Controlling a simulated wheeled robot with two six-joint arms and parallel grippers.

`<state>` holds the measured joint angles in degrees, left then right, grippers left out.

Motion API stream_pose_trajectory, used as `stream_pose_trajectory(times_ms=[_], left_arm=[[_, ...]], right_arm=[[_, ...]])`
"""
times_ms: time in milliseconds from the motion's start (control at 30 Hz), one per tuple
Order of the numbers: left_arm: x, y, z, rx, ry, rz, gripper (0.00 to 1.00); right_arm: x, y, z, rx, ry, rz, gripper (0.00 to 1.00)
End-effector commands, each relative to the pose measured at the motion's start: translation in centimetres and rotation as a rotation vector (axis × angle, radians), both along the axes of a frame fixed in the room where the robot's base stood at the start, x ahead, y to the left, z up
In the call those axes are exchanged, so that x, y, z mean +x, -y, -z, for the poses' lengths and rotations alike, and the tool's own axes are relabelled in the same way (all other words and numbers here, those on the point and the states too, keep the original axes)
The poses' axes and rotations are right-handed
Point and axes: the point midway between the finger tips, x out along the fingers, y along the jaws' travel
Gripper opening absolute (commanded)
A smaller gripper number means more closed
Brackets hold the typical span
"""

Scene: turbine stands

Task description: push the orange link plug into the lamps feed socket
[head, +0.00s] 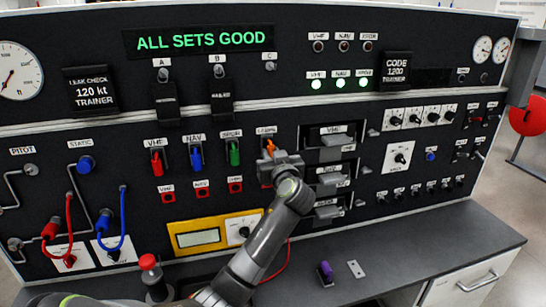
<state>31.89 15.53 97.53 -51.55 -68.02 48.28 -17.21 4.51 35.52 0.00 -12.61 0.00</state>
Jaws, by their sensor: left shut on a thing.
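The orange link plug (270,147) shows as a small orange piece at the upper end of my left gripper (267,160). My left gripper is shut on it, up against the panel. The plug is just below the small label over the rightmost place in the row of coloured plugs, which seems to read LAMPS. The gripper hides the socket there and most of the plug, so I cannot tell how deep the plug sits. My right gripper is not in view.
Red (157,162), blue (196,158) and green (234,152) plugs stand in the row to the left. Module slots with handles (331,140) are close on the right. A yellow-framed meter (198,238) is below. A purple piece (326,273) lies on the grey bench (420,262).

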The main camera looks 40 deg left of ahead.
Motion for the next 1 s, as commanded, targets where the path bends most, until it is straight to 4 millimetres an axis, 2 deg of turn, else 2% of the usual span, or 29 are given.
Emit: stream_pose_trajectory(times_ms=[33, 233, 267, 433, 633, 700, 1000], left_arm=[[0.05, -0.08, -0.58, 0.009, 0.008, 0.0, 0.0], [0.07, -0.1, -0.76, 0.012, 0.01, 0.001, 0.0], [0.06, -0.1, -0.79, 0.013, 0.011, 0.001, 0.23], [0.05, -0.08, -0.65, 0.011, 0.009, 0.001, 0.45], [0.03, -0.03, -0.48, 0.007, 0.007, 0.001, 0.46], [0.02, -0.02, -0.43, 0.007, 0.006, 0.001, 0.53], [-0.08, 0.13, -0.34, 0.005, 0.005, 0.001, 0.53]], right_arm=[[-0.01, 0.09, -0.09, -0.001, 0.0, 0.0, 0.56], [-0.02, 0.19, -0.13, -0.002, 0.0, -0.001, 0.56], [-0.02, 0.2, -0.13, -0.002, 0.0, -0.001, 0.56], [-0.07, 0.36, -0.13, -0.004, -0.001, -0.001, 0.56], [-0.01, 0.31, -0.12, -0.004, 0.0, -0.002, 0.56], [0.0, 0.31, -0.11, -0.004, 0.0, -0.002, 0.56], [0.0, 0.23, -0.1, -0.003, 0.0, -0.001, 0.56]])
